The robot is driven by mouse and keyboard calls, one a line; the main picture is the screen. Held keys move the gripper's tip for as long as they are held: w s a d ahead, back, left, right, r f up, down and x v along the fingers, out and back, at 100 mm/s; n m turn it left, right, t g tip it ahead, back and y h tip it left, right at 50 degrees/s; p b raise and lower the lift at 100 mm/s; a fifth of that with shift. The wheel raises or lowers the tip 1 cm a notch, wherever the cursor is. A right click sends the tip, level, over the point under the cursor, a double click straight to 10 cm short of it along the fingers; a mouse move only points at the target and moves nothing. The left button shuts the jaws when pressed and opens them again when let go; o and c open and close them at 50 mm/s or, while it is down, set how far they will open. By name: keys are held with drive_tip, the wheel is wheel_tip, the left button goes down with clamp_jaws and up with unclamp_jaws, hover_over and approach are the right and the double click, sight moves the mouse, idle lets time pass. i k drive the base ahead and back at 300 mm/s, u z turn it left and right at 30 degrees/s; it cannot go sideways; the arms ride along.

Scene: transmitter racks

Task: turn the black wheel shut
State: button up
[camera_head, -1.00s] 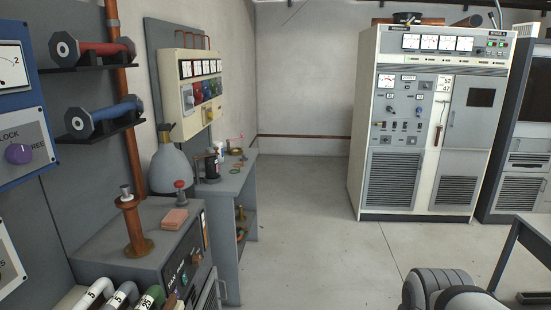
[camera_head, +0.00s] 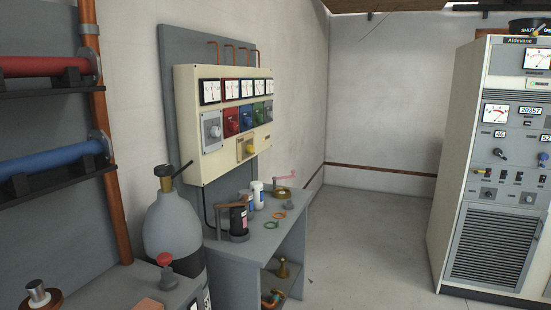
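A dark round thing (camera_head: 530,27), which looks like the black wheel, sits on top of the tall cream cabinet (camera_head: 468,120) at the upper right edge. White lettering near it reads "SHUT" and part of another word. The picture edge cuts it off, and I cannot tell how far it is turned. My gripper is not in view.
A grey bench (camera_head: 290,240) with bottles and small parts stands along the left wall, below a cream meter panel (camera_head: 200,165). A grey gas bottle (camera_head: 172,230) stands nearer. The floor (camera_head: 365,240) between bench and cabinet is clear.

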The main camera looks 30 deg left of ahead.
sight(164, 170)
drive_tip(key=u, duration=0.55)
drive_tip(key=i, duration=1.15)
drive_tip(key=u, duration=1.25)
drive_tip(key=i, duration=0.5)
drive_tip(key=u, duration=0.15)
drive_tip(key=k, duration=0.7)
drive_tip(key=u, duration=0.2)
drive_tip(key=i, duration=0.7)
drive_tip(key=z, duration=0.05)
